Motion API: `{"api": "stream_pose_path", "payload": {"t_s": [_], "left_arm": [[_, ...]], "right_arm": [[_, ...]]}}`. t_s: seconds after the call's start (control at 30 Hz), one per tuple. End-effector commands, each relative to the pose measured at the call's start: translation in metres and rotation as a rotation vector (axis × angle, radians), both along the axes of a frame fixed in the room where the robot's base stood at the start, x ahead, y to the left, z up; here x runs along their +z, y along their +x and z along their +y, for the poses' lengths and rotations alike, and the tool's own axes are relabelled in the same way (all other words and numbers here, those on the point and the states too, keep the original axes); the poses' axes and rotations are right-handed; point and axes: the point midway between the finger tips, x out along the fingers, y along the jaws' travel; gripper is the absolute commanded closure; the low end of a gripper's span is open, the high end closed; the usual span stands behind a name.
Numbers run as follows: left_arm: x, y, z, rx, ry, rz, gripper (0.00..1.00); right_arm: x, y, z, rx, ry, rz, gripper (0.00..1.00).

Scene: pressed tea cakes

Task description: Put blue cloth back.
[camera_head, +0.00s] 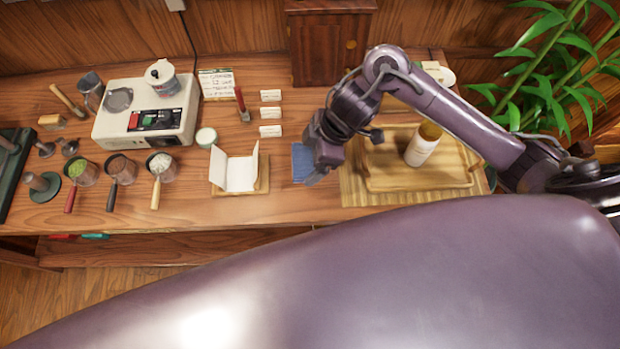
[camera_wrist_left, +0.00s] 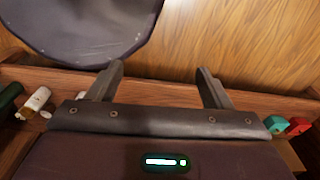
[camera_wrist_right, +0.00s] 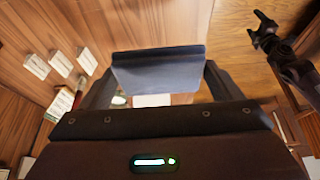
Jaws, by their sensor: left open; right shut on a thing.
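The blue cloth (camera_head: 302,161) is a small flat folded square, seen in the head view between the white folded paper and the wooden tray. My right gripper (camera_head: 318,172) is shut on it at its right side; the arm hides part of it. In the right wrist view the cloth (camera_wrist_right: 158,72) spans between the two fingers of my right gripper (camera_wrist_right: 155,85). I cannot tell whether the cloth touches the table. My left gripper (camera_wrist_left: 157,80) is open and empty in the left wrist view and is not visible in the head view.
A wooden tray (camera_head: 375,181) with a white bottle (camera_head: 423,145) lies right of the cloth. The white paper (camera_head: 235,172) stands on a wooden board to the left. Small white cards (camera_head: 270,113) and a red-handled tool (camera_head: 241,104) lie behind. Bare table shows in front of the cloth.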

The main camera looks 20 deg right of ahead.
Motion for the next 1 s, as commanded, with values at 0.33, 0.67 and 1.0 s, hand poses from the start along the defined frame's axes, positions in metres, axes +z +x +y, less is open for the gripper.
{"api": "stream_pose_path", "payload": {"t_s": [0.33,0.67,1.0], "left_arm": [[-0.002,0.004,0.0,0.0,0.0,-0.005,0.27],[-0.001,0.018,-0.002,-0.001,-0.003,-0.026,0.27],[-0.002,0.008,-0.001,-0.001,-0.001,-0.012,0.27]], "right_arm": [[-0.074,0.0,0.0,-0.002,-0.001,0.0,0.36],[-0.113,0.0,0.0,-0.003,0.0,0.001,0.36],[-0.123,0.001,0.0,-0.001,-0.001,-0.002,0.36]]}}
